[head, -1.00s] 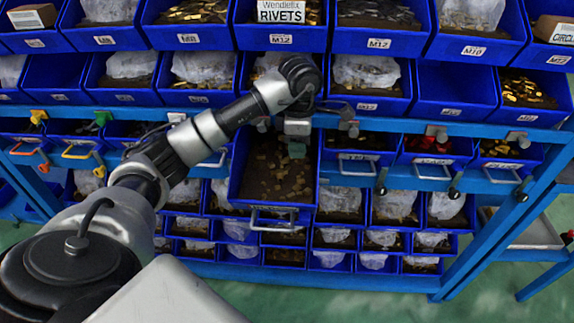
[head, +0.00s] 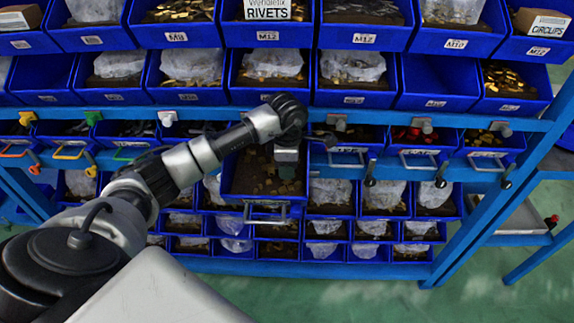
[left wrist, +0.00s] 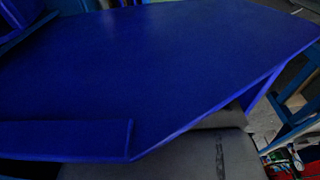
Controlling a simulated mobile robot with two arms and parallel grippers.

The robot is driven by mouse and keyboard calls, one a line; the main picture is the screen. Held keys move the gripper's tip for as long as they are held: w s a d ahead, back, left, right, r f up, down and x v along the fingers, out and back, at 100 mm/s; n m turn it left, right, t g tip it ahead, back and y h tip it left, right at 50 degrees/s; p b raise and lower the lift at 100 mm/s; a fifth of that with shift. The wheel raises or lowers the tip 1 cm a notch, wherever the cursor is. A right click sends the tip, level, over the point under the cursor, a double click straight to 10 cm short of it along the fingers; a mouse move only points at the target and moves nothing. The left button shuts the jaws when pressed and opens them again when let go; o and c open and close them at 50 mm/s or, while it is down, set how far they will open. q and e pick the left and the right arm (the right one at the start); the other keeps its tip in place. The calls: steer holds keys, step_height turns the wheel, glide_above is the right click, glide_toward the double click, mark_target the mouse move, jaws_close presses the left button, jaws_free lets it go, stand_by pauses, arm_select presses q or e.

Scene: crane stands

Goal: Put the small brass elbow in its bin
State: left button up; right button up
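My left gripper (head: 287,172) points down into a pulled-out blue bin (head: 262,200) with a front handle, in the middle of the rack in the head view. Small brass-coloured pieces (head: 262,188) lie scattered on the bin's dark floor. I cannot pick out the small brass elbow among them. The fingertips are too small and dark to tell whether they are open or hold anything. The left wrist view is mostly filled by a blue panel (left wrist: 180,60), very close; no fingers or brass piece can be made out there. My right gripper is not in view.
Rows of blue bins with bagged parts and labels stand above and below the pulled-out bin. A blue rail (head: 460,122) with clamps runs across the rack just above its level. A cardboard box (head: 540,22) sits at upper right. Green floor is free at the bottom right.

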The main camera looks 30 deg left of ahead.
arm_select(q)
steer(key=o, duration=0.4)
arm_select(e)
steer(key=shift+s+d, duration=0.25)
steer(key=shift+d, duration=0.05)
arm_select(q)
steer(key=shift+r, duration=0.1)
steer(key=shift+r, duration=0.2)
step_height(320, 180, up, 12)
steer(key=b, duration=0.2)
steer(key=shift+f, duration=0.15)
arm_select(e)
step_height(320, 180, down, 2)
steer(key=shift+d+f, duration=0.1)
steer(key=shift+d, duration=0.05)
arm_select(q)
steer(key=shift+f, duration=0.1)
